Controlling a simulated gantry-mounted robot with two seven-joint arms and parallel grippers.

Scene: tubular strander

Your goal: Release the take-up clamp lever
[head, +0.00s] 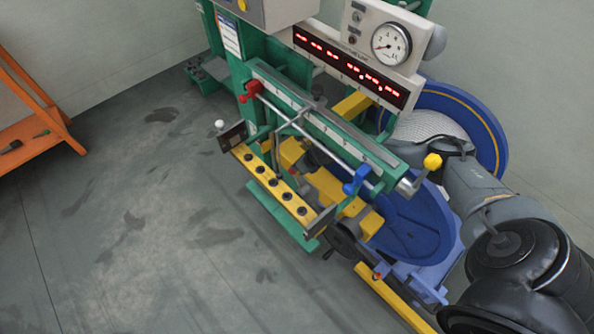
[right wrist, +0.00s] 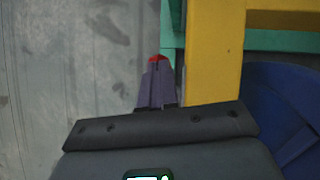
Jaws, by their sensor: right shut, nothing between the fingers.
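In the head view, a blue-handled lever (head: 356,181) and a yellow-knobbed handle (head: 431,163) sit at the right end of the green rail. A red handle (head: 250,91) is at its left end. I cannot tell which part is the take-up clamp lever. My right arm comes in from the right past the blue reel; its fingers are not clear there. In the right wrist view my right gripper (right wrist: 158,62) is shut and empty, its red tips beside a yellow beam (right wrist: 218,60) with no lever visible between them. My left gripper is out of view.
A large blue reel (head: 412,225) stands beside the green frame (head: 270,82), with another blue reel (head: 468,110) behind. A display and gauge panel (head: 351,68) overhangs the rail. An orange shelf (head: 35,128) stands left. The grey floor between is clear.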

